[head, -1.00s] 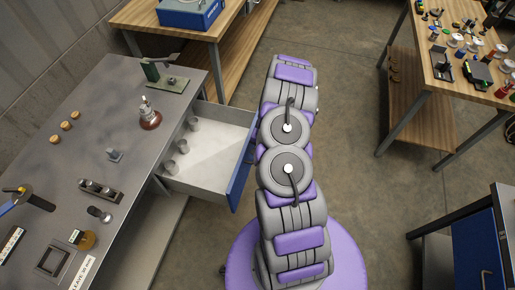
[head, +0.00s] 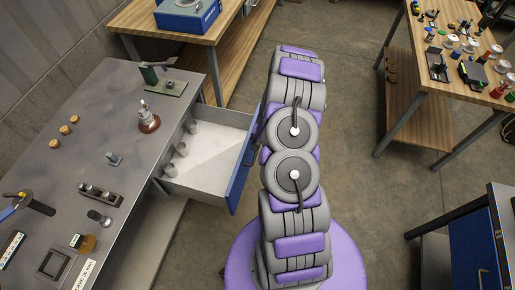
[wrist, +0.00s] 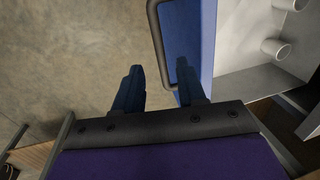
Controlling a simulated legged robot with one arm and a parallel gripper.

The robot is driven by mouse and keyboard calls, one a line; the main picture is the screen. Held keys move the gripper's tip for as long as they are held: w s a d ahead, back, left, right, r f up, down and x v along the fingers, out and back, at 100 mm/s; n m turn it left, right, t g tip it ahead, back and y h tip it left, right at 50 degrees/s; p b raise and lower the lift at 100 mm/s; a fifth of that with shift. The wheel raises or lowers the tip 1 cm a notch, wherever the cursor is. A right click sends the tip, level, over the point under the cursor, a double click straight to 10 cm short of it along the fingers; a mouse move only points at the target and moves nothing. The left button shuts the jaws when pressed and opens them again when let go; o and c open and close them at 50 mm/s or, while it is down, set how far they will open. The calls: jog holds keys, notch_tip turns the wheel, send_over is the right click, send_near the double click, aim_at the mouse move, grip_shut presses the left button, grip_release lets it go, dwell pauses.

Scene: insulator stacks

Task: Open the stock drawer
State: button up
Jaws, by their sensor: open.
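The stock drawer stands pulled out from the grey workbench in the head view, its blue front (head: 240,172) facing right and its pale inside (head: 212,150) showing. My gripper (wrist: 159,82) is open, one dark finger on each side of the handle's lower end. I cannot tell whether a finger touches the handle. The head view does not show my gripper.
The grey workbench (head: 124,103) at left holds small tools and parts. A wooden table (head: 160,17) stands behind, and another (head: 440,70) with spools at right. A blue-fronted cabinet (head: 472,250) is at lower right. Bare floor (head: 365,185) lies right of my arm.

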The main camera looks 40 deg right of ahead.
notch_tip(320, 180, up, 12)
jog(key=s+d+p, duration=0.1)
jog(key=s, duration=0.1)
jog(key=shift+d, duration=0.2)
jog(key=shift+w+f, duration=0.1)
dwell(0.3)
jog(key=s+a+r+n+g, duration=0.1)
jog(key=s+a+r+n, duration=0.2)
jog(key=a+r, duration=0.6)
jog(key=s+a+r+n+g, duration=0.1)
jog(key=s+a+r+n, duration=0.15)
jog(key=a+r, duration=0.75)
jog(key=s+a+r+n, duration=0.2)
jog(key=s+a+r, duration=0.2)
jog(key=s, duration=0.6)
jog(key=s+a+r+n+g+h+b, duration=0.1)
jog(key=s+a+r+n, duration=0.2)
jog(key=s, duration=0.8)
notch_tip(320, 180, up, 2)
jog(key=shift+s+a+r+g+b, duration=0.1)
jog(key=shift+s+a+g+b, duration=0.05)
jog(key=shift+a+g+b, duration=0.2)
